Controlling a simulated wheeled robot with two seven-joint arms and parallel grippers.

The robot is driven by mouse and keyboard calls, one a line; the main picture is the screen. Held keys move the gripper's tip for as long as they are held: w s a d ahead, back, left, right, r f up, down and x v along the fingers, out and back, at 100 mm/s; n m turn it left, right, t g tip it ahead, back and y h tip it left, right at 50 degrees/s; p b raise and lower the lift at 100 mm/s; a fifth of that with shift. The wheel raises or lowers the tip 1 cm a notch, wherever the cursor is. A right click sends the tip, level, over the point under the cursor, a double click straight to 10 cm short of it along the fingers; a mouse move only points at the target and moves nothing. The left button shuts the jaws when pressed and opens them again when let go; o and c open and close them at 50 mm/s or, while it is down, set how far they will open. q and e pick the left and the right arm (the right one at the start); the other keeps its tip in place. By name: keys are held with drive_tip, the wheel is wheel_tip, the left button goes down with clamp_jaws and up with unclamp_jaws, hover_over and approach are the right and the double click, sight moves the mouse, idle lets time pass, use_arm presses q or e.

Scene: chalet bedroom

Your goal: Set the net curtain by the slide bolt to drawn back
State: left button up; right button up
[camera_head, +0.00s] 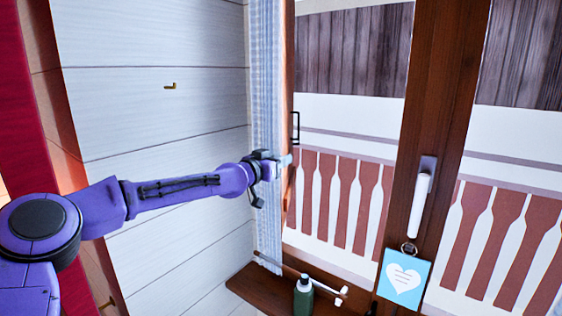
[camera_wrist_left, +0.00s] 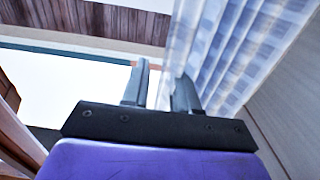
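The net curtain (camera_head: 266,75) is a pale blue-white checked cloth. It hangs as a narrow gathered strip at the left side of the window, beside the plank wall. In the left wrist view the curtain (camera_wrist_left: 235,50) fills the upper right, its near edge running down behind and between the fingers. My left gripper (camera_head: 276,178) is at the curtain, about mid-height in the head view. Its two fingers (camera_wrist_left: 163,85) stand apart, and I cannot tell whether they touch the cloth. No slide bolt can be made out for certain. My right gripper is out of view.
A black bracket handle (camera_head: 295,128) is on the window frame. A white window handle (camera_head: 421,200) and a blue heart card (camera_head: 404,277) are on the wooden post. A green bottle (camera_head: 303,297) stands on the brown sill (camera_head: 262,287). A small brass hook (camera_head: 170,86) is on the wall.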

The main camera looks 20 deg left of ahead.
use_arm(q)
drive_tip(key=shift+o, duration=1.1)
drive_tip(key=shift+a+r, duration=0.1)
drive_tip(key=shift+a, duration=0.2)
drive_tip(key=b+v, duration=0.3)
drive_tip(key=v, duration=0.7)
drive_tip(key=shift+s+b, duration=0.2)
drive_tip(key=shift+b, duration=0.15)
drive_tip(key=shift+a, duration=0.1)
